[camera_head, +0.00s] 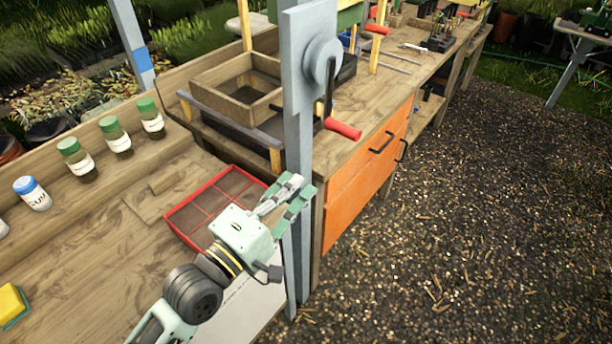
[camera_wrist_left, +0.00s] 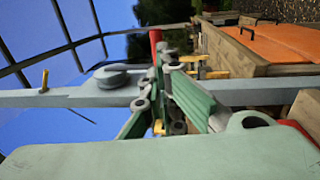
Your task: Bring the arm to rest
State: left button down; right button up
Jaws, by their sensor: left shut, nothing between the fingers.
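My left gripper (camera_head: 290,195) is over the right edge of the near bench, in front of the grey post (camera_head: 299,130). Its fingers are shut with nothing visible between them. In the left wrist view the gripper (camera_wrist_left: 165,100) shows close up, with the post lying across the picture behind it. The arm reaches in from the bottom left of the head view, past a red divided tray (camera_head: 184,213). The gripper covers part of the tray's right side. My right gripper is not in either view.
Several lidded jars (camera_head: 77,160) stand along the bench's back. A yellow sponge-like block (camera_head: 13,305) is at the left. A red-handled crank (camera_head: 342,129) juts from the post. Behind are a wooden frame (camera_head: 236,92) and an orange cabinet (camera_head: 368,160). Open gravel (camera_head: 480,220) lies right.

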pick_arm(q)
jog(key=shift+s+a+f, duration=0.1)
jog(key=shift+s, duration=0.1)
dwell(0.4)
